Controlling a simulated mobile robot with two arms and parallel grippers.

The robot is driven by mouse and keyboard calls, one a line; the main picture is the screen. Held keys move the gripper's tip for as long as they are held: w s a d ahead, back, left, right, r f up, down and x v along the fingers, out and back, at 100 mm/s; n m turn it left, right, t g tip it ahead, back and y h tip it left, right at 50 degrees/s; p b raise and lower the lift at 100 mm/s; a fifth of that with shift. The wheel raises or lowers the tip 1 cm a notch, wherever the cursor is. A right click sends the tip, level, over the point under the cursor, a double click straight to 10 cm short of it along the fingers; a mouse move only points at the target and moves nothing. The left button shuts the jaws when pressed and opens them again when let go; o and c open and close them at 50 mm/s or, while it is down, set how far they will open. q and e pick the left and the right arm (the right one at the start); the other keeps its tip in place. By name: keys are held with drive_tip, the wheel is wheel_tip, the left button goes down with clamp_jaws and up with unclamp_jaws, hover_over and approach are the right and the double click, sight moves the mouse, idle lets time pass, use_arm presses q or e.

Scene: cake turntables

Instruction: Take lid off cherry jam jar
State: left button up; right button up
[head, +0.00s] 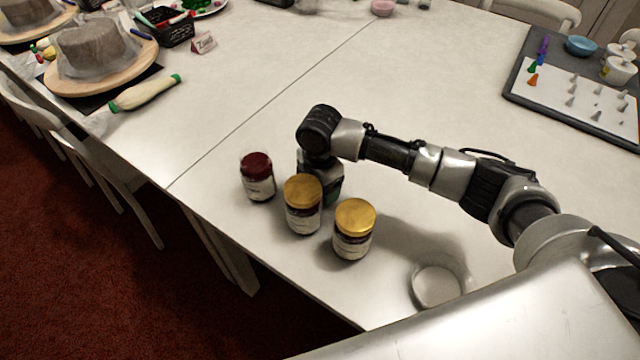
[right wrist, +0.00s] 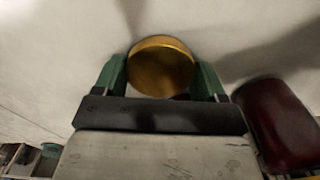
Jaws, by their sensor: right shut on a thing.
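Three jars stand near the table's front edge: one with a dark red lid (head: 257,164), a middle jar with a gold lid (head: 303,206), and another gold-lidded jar (head: 353,229). Their labels are too small to read. My right gripper (head: 328,190) points down just behind the middle jar, which hides part of it. In the right wrist view its green fingers (right wrist: 162,80) are on either side of the gold lid (right wrist: 162,62), closed on that jar. The dark red jar (right wrist: 280,125) is close beside the right finger there. My left gripper is not in view.
A clear round dish (head: 438,287) sits right of the jars near the front edge. A piping bag (head: 146,92) and a cake turntable (head: 101,79) are at the left. A dark tray (head: 573,125) with piping tips is at the right. The middle of the table is clear.

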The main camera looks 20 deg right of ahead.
drive_tip(key=shift+f, duration=0.15)
drive_tip(key=o, duration=1)
drive_tip(key=shift+f, duration=0.1)
wheel_tip(320, 180, up, 12)
drive_tip(key=shift+r+p, duration=0.25)
drive_tip(key=shift+p, duration=0.2)
